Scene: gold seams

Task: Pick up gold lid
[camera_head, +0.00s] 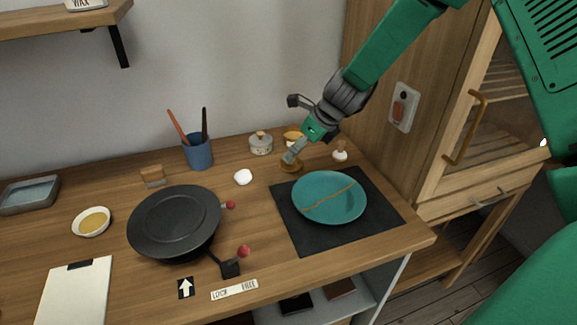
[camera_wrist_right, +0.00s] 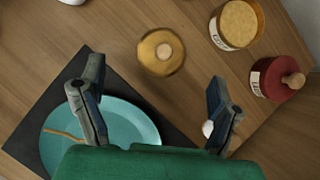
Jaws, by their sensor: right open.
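The gold lid (camera_head: 291,168) lies flat on the wooden table behind the teal plate. In the right wrist view the lid (camera_wrist_right: 161,53) is round and shiny with a pale knob in its middle. My right gripper (camera_head: 293,152) is above the lid in the head view, partly covering it. In the wrist view its two fingers (camera_wrist_right: 152,82) are spread wide with nothing between them, and the lid is beyond the tips. An open gold jar (camera_wrist_right: 237,24) with a label and gold-coloured contents stands close to the lid. My left gripper is not in view.
The teal plate (camera_head: 329,196) with a gold seam sits on a dark mat (camera_head: 383,211). A red jar (camera_wrist_right: 273,79) with a knob stands near the gold jar. A lidded pale jar (camera_head: 261,146), a blue cup (camera_head: 198,153) and a black turntable (camera_head: 173,221) are further left. A cabinet stands right.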

